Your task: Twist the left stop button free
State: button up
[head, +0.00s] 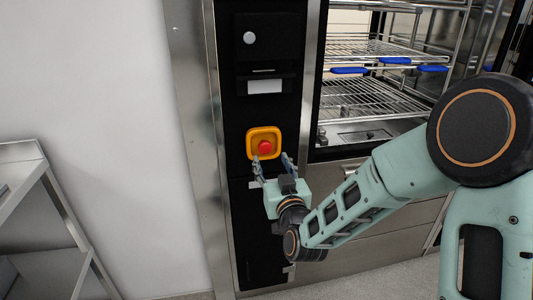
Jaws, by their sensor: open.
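The stop button (265,147) is a red knob on a square yellow-orange surround (252,137). It sits on the black control panel at the left of the washer, in the head view. My gripper (272,160) is just below and in front of it, with its two fingers pointing up toward the button. The fingers are spread apart, one at the lower left and one at the lower right of the yellow surround. I cannot tell whether either finger touches the surround. Nothing is held between them.
The washer's glass window (370,85) shows wire racks with blue parts to the right of the panel. A grey metal shelf (25,185) stands at the far left by a bare wall.

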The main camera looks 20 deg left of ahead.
aim_at(266, 149)
jog(key=shift+x, duration=3.05)
jog(key=shift+b, duration=0.35)
jog(key=c, duration=1.2)
